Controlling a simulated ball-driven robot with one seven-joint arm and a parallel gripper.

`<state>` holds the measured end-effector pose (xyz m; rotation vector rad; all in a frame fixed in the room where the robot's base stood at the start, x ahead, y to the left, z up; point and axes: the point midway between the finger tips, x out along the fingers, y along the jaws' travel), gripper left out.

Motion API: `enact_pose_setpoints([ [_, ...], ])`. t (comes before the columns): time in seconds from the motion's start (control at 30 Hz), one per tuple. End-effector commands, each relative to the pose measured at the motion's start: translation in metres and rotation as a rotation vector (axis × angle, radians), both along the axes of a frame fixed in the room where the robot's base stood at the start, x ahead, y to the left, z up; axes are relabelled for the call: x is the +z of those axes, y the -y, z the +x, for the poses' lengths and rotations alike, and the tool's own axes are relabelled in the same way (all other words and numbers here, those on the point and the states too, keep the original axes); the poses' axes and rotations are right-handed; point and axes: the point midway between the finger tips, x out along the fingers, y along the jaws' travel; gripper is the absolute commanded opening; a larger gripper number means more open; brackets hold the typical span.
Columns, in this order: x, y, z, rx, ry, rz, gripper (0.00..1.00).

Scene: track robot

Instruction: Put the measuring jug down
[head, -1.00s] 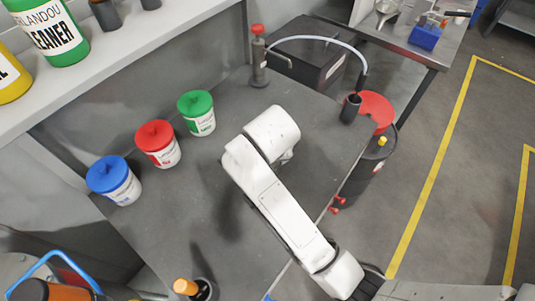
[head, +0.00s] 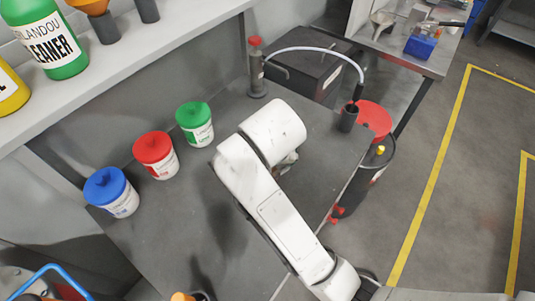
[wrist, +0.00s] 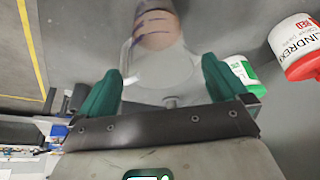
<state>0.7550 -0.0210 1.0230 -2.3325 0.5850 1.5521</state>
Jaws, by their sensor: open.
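In the wrist view my gripper (wrist: 162,88) is open, with its two green fingers apart. A clear vessel, apparently the measuring jug (wrist: 160,68), shows between and just beyond the fingers, with an orange-brown band in its upper part in the picture. I cannot tell whether a finger touches it, or whether its base rests fully on the surface. In the head view my white arm reaches over the dark grey bench (head: 165,235); it hides the gripper and jug there.
A red-topped drum (head: 374,118) stands beside the bench. Bare bench lies left of my arm.

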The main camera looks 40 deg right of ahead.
Motion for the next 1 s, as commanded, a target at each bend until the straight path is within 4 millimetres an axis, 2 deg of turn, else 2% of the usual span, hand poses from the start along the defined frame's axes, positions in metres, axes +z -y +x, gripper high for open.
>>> enact_pose_setpoints([
  [0.03, 0.018, -0.002, -0.004, 0.002, -0.001, 0.001, 1.0],
  [0.13, 0.035, -0.006, -0.01, 0.002, -0.002, 0.001, 1.0],
  [0.17, 0.031, -0.007, -0.01, 0.004, -0.003, 0.001, 1.0],
  [0.6, 0.049, -0.011, -0.017, 0.003, -0.002, 0.001, 1.0],
  [1.0, 0.051, -0.009, -0.019, 0.001, -0.003, -0.001, 1.0],
])
